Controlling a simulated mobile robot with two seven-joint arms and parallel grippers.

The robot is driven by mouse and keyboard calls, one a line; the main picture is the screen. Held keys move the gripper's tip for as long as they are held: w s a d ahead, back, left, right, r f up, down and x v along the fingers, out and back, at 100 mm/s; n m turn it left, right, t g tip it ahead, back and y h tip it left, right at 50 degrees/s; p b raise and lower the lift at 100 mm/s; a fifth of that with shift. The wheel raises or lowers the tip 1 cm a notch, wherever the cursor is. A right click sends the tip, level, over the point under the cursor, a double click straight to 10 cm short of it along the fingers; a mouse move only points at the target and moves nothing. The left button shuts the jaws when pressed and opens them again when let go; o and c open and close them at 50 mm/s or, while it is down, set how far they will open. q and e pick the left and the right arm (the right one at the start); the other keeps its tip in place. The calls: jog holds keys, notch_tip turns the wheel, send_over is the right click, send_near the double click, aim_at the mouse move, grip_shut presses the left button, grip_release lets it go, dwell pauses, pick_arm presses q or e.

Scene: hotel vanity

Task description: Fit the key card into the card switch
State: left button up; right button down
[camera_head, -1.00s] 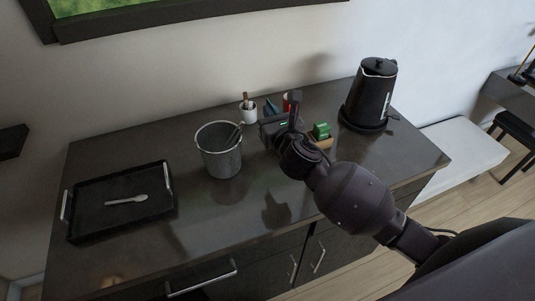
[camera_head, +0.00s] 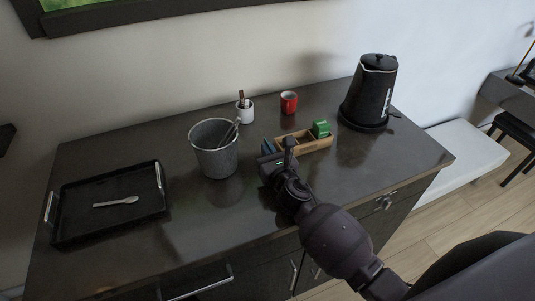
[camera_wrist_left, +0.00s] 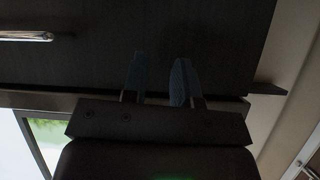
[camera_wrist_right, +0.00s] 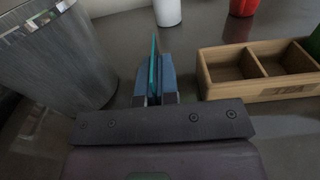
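My right gripper (camera_wrist_right: 154,90) shows in the right wrist view with its blue fingers close together on a thin teal card, the key card (camera_wrist_right: 153,62), which stands on edge and sticks out past the fingertips. In the head view this gripper (camera_head: 268,148) is above the counter, between the grey bucket and the wooden organizer; the card is hard to make out there. My left gripper (camera_wrist_left: 160,82) shows only in the left wrist view, with its fingers apart and nothing between them, facing a dark cabinet front. I cannot identify a card switch in any view.
On the dark counter (camera_head: 120,150) stand a grey bucket (camera_head: 212,160), a wooden organizer (camera_head: 318,144) holding a green item, a white cup (camera_head: 244,115), a red mug (camera_head: 289,107), a black kettle (camera_head: 367,98) and a black tray (camera_head: 75,212). A dark box-like thing (camera_head: 6,138) shows at the left edge.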

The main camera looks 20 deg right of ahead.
jog(key=shift+f, duration=0.25)
jog(key=c, duration=1.4)
grip_release()
